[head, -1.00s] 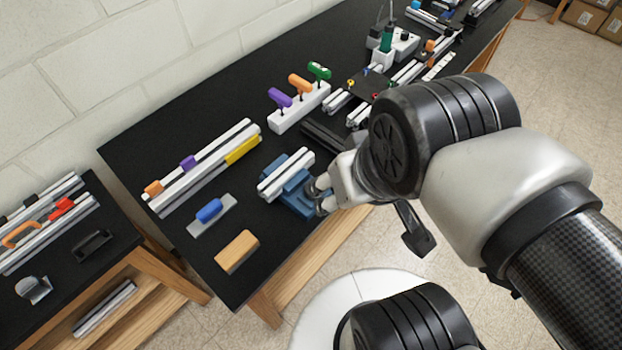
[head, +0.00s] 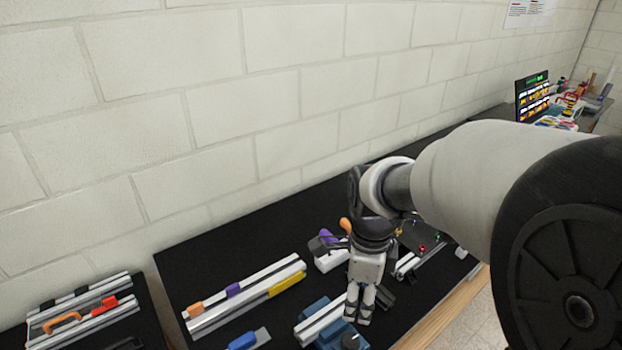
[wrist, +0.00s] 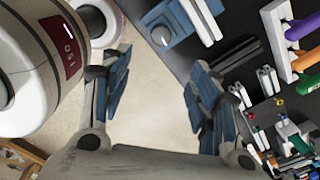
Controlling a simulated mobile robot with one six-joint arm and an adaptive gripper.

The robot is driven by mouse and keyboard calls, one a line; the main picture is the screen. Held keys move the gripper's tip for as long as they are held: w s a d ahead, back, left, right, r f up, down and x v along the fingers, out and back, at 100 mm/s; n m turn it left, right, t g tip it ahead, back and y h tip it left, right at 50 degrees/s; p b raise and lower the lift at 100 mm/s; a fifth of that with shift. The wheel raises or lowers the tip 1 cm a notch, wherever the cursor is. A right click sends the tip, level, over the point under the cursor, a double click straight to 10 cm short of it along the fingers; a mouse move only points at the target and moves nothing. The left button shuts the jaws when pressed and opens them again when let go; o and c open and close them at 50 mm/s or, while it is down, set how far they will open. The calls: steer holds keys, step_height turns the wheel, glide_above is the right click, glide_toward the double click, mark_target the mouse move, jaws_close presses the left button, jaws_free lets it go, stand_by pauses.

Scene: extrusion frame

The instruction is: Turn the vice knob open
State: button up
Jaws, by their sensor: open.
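The blue vice (head: 316,309) stands on the black bench top near its front edge, with a silver extrusion lying across it. A dark round knob (head: 350,342) shows at its front right end, partly cut by the bottom edge. In the wrist view the vice (wrist: 183,27) is at the top, and its round knob (wrist: 160,36) faces the space ahead of my fingers. My gripper (head: 357,316) is open and empty, pointing down above and behind the knob in the head view. In the wrist view the open fingers (wrist: 157,65) are apart from the knob.
Left of the vice lie a long extrusion assembly (head: 245,298) and a blue-handled tool (head: 243,341). A white holder (head: 331,262) with coloured handles stands behind my gripper. More extrusions (head: 408,264) lie right. The wall (head: 200,100) bounds the back.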

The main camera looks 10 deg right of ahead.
mark_target(351, 339)
steer(key=shift+m, duration=0.7)
steer(key=f+b, duration=0.1)
steer(key=f, duration=0.5)
steer(key=f+b, duration=0.2)
steer(key=f, duration=0.4)
steer(key=f+b, duration=0.2)
steer(key=f, duration=0.4)
steer(key=shift+w+f, duration=0.15)
steer(key=shift+w, duration=0.2)
steer(key=shift+c, duration=0.5)
steer(key=c, duration=1)
